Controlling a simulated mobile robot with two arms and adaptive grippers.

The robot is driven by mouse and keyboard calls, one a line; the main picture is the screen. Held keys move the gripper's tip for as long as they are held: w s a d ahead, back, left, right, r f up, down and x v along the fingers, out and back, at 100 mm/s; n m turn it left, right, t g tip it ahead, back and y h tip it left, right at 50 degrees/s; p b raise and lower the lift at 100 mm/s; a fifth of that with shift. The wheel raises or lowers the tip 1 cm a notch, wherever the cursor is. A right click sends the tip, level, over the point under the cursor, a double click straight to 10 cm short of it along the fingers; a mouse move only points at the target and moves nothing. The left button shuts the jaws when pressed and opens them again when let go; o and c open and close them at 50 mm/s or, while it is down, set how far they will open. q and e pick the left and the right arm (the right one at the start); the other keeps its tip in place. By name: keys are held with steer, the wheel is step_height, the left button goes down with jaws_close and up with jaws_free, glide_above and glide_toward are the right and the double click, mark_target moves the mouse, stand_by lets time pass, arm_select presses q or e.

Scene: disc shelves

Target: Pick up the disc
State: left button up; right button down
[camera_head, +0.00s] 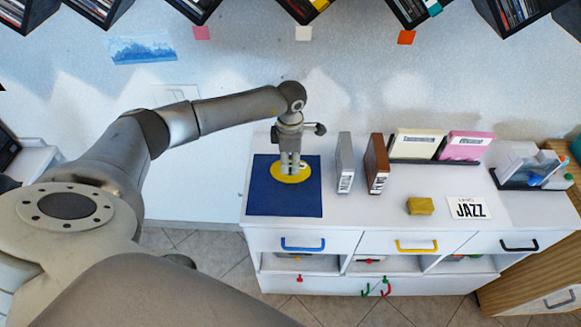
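The yellow disc (281,177) lies on a dark blue mat (265,203) at the left end of the white cabinet top. My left gripper (291,169) points straight down over the disc, with its fingertips at or just above the disc's middle. The fingers hide part of the disc. I cannot tell whether they touch it or how far apart they are. My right gripper is not in view.
Two upright cases, grey (345,164) and brown (376,164), stand right of the mat. A yellow block (420,206) and a JAZZ card (468,207) lie farther right. White (416,144) and pink (466,145) boxes stand behind. Bare cabinet top lies between.

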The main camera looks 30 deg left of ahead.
arm_select(q)
jaws_close()
steer(key=shift+r, duration=0.1)
stand_by(0.3)
steer(key=shift+r+b, duration=0.4)
steer(key=shift+b, duration=0.2)
steer(key=s+d+r+b, duration=0.6)
steer(key=s+d+r, duration=0.1)
steer(key=s+r, duration=0.5)
